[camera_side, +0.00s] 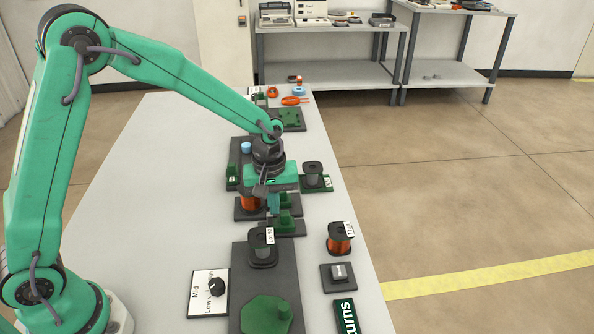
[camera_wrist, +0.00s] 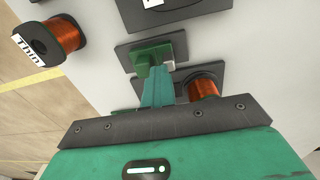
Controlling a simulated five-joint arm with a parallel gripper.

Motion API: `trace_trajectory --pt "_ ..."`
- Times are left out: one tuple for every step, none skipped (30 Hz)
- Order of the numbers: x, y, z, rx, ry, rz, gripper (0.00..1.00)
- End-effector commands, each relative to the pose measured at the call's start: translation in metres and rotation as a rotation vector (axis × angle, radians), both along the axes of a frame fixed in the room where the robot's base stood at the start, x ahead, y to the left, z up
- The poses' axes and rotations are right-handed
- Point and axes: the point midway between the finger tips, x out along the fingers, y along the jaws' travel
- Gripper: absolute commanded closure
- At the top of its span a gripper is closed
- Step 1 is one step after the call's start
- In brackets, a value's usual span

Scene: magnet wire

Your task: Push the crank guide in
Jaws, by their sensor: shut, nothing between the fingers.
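A green block (camera_wrist: 147,55) stands on a dark plate (camera_wrist: 176,42) just beyond my fingertips in the wrist view; it looks like the crank guide, but no label shows. In the side view two small green blocks on dark plates sit close together, the nearer one (camera_side: 287,217) and the farther one (camera_side: 285,200). My gripper (camera_side: 273,208) is shut and empty, pointing down beside them. In the wrist view its teal fingers (camera_wrist: 157,70) reach the block's near side; whether they touch it, I cannot tell. The fingers and gripper body hide part of the plates behind.
A copper-wound spool (camera_wrist: 205,88) stands right beside my fingers. Another copper spool (camera_side: 340,240), labelled Thin in the wrist view, stands near the table's right edge. A dark spool (camera_side: 263,247), a green knobbed disc (camera_side: 266,315) and a dial (camera_side: 217,286) are nearer the camera. Bare table lies left.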

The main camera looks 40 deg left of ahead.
Motion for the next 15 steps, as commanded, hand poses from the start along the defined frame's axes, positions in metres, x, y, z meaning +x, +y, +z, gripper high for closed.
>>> trace_trajectory --pt "-0.014 0.014 -0.028 0.010 0.051 0.021 1.00" --pt "-0.016 0.016 -0.029 0.009 0.052 0.021 1.00" --pt "-0.017 0.017 -0.028 0.009 0.052 0.021 1.00" --pt "-0.018 0.018 -0.029 0.009 0.052 0.021 1.00" --pt "-0.019 0.019 -0.029 0.009 0.052 0.021 1.00" --pt "-0.020 0.020 -0.029 0.009 0.052 0.021 1.00" --pt "-0.021 0.022 -0.029 0.009 0.052 0.021 1.00" --pt "-0.023 0.022 -0.029 0.009 0.052 0.021 1.00" --pt "-0.024 0.024 -0.029 0.009 0.052 0.020 1.00" --pt "-0.025 0.025 -0.029 0.009 0.052 0.020 1.00" --pt "-0.026 0.025 -0.029 0.009 0.052 0.020 1.00" --pt "-0.026 0.026 -0.028 0.009 0.050 0.020 1.00" --pt "-0.027 0.027 -0.028 0.009 0.050 0.020 1.00" --pt "-0.027 0.027 -0.028 0.009 0.050 0.020 1.00" --pt "-0.028 0.027 -0.028 0.009 0.050 0.020 1.00"
